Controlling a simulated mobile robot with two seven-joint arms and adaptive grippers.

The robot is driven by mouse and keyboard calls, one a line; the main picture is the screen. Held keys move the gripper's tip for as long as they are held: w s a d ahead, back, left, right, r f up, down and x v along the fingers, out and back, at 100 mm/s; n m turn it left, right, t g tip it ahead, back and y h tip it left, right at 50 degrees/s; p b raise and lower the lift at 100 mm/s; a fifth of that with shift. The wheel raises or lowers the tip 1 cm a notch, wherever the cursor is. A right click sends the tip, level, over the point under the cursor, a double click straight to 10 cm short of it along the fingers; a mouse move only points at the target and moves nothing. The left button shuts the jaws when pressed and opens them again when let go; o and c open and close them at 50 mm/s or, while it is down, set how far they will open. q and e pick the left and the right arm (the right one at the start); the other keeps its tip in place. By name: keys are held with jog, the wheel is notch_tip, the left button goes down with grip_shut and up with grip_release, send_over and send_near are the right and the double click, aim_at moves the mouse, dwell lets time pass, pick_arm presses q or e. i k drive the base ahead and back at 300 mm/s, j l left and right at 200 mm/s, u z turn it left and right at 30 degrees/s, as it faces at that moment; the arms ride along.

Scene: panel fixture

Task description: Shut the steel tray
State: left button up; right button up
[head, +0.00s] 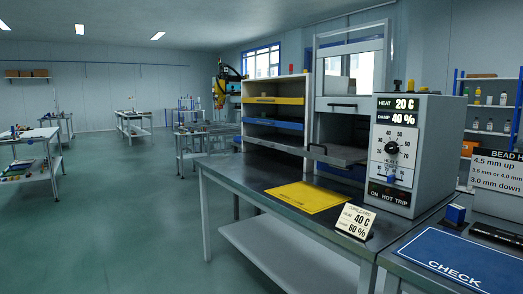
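The steel tray (340,155) is a flat grey shelf that sticks out of the opening of a grey cabinet (390,104) on the workbench. A dark bar handle (317,148) is at its front left edge. The tray's far end is inside the cabinet, in shadow. Nothing clear lies on the tray. Above the opening is a raised grey door (343,105) with a dark handle and a glazed upper part. Neither of my grippers is in view.
A rack with yellow and blue shelves (273,125) stands left of the tray. A yellow mat (304,197) and a "40 C, 60 %" card (354,222) lie in front. The control panel (394,155) is to the right. Open floor (130,220) lies left of the bench.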

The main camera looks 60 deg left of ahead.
aim_at(342, 156)
jog(key=i+l+u, duration=0.1)
jog(key=u, duration=0.35)
jog(key=l+u, duration=0.3)
jog(key=u, duration=0.2)
jog(key=l+u, duration=0.25)
jog(key=u, duration=0.2)
jog(key=i+l, duration=0.05)
